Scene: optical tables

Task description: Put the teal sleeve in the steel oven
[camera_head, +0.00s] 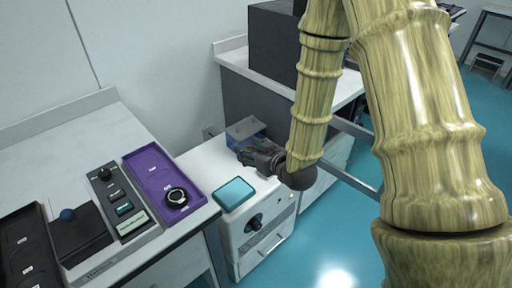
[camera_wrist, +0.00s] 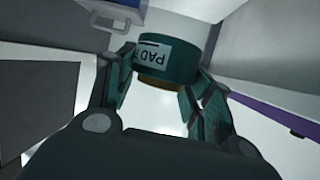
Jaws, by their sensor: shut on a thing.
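My gripper (camera_head: 250,156) is above the top of a pale steel box, which I take to be the steel oven (camera_head: 285,217). In the wrist view my gripper (camera_wrist: 160,98) is shut on a teal cylinder with a white label reading "PAD", the teal sleeve (camera_wrist: 182,70). One finger is on each side of it, and a brass-coloured end shows below the label. In the head view I cannot make out the sleeve at the gripper. The oven has a dark knob and a small yellow light on its front. Its inside is hidden.
A teal pad (camera_head: 235,192) lies on the oven's top, near its front left edge. The left table holds a purple tray (camera_head: 153,178), a grey tray (camera_head: 104,196) and a black rack (camera_head: 24,250). A dark box (camera_head: 272,45) stands behind.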

